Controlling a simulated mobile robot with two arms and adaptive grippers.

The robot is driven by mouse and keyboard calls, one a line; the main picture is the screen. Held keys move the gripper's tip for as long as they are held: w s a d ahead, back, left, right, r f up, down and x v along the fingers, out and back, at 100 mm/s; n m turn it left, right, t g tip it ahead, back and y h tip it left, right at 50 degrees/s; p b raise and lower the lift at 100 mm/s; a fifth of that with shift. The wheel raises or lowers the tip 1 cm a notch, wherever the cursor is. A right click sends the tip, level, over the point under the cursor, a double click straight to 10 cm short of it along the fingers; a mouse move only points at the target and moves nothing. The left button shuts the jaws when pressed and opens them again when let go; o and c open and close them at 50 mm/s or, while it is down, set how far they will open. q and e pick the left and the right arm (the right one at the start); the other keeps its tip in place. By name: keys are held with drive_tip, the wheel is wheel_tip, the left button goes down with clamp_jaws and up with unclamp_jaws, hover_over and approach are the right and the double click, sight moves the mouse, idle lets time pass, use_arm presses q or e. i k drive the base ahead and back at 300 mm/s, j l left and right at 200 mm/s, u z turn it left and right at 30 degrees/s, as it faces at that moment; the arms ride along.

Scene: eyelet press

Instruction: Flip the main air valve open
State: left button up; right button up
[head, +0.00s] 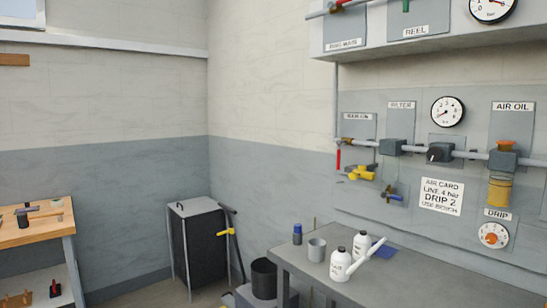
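A valve with a red lever (338,159) sits at the left end of the wall's horizontal air pipe, where a pipe comes down from above. Its lever hangs straight down, crosswise to the horizontal pipe. The small label on the panel beside it is too blurred to read surely. Another valve with a red part (340,3) is cut off at the top edge, above a panel whose label seems to read "RING MAIN". I cannot tell from labels alone which is the main air valve. Neither of my grippers is in view.
A grey bench (330,280) below holds white bottles (340,264), a grey cup (317,249) and a dark blue bottle (297,233). Yellow (362,173) and blue (391,196) tools hang below the pipe. A pressure gauge (447,111) is on the wall. A dark cabinet (201,245) stands left.

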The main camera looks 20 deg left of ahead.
sight(340, 142)
drive_tip(key=u, duration=0.15)
drive_tip(key=i+j+z, duration=0.15)
drive_tip(key=z, duration=0.45)
drive_tip(key=i+j+z, duration=0.1)
drive_tip(key=j, duration=0.25)
drive_tip(key=i+j+z, duration=0.15)
drive_tip(key=j, duration=0.25)
drive_tip(key=i+j+z, duration=0.1)
drive_tip(key=j, duration=0.25)
drive_tip(key=i+j+z, duration=0.1)
drive_tip(key=i+j, duration=0.15)
drive_tip(key=j, duration=0.2)
drive_tip(key=i+j+z, duration=0.15)
drive_tip(key=j, duration=0.25)
drive_tip(key=i+j, duration=0.1)
drive_tip(key=j, duration=0.6)
drive_tip(key=i+j, duration=0.15)
drive_tip(key=j, duration=0.2)
